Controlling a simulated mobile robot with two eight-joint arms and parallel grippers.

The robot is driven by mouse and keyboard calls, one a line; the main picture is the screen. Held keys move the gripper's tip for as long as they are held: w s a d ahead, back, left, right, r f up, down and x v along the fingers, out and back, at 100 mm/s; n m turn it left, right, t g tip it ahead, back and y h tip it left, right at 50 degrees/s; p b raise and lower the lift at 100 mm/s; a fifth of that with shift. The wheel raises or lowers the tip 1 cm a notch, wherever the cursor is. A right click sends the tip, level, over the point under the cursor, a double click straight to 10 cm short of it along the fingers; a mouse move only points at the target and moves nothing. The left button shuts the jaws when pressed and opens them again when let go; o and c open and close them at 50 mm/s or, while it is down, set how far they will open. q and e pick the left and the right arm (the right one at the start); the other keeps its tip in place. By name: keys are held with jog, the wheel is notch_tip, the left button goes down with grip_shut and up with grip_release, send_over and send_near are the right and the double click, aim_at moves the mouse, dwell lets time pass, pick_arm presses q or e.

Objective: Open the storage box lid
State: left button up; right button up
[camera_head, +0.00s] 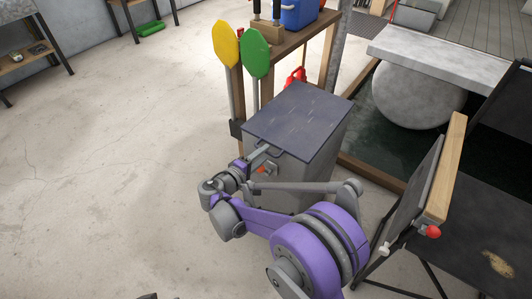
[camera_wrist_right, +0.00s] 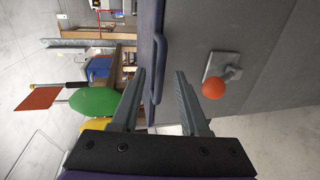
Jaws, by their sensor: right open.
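The storage box (camera_head: 318,180) is a grey box with a dark blue-grey lid (camera_head: 300,115), which lies shut. A bar handle (camera_wrist_right: 158,65) sits at the lid's front edge. My right gripper (camera_head: 260,153) is at that edge, reaching in from the front. In the right wrist view the gripper (camera_wrist_right: 160,75) is open, and the handle shows between its two fingers, nearer the left one. I cannot tell how deep the handle sits between them. An orange ball knob (camera_wrist_right: 213,89) on a grey plate is on the box front, right of the fingers. My left gripper is not in view.
A wooden shelf unit (camera_head: 318,45) with a blue container (camera_head: 298,14) stands behind the box. Yellow (camera_head: 225,44) and green (camera_head: 254,52) paddles stand beside it.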

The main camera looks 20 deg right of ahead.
jog(key=shift+x, duration=1.35)
grip_shut()
dwell(0.4)
